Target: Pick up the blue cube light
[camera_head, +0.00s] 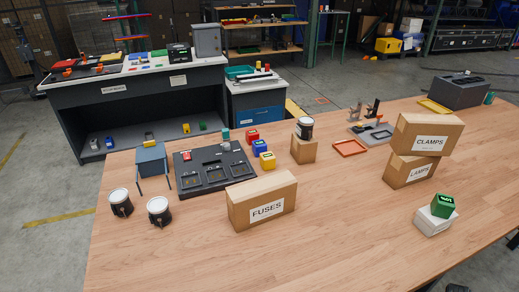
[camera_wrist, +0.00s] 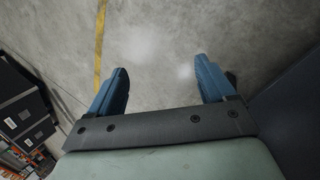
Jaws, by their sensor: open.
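The blue cube light (camera_head: 259,148) sits on the wooden table in the head view, in a short row between a red cube (camera_head: 252,135) and a yellow cube (camera_head: 267,161). It stands just right of a dark panel with recessed slots (camera_head: 214,170). My gripper (camera_wrist: 161,66) shows only in the wrist view. Its two blue fingers are wide apart with nothing between them, over bare concrete floor. The blue cube does not show in the wrist view.
A FUSES box (camera_head: 262,203) stands in front of the cubes; a small carton (camera_head: 303,150) bearing a dark jar is to their right. The table's front middle is clear.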

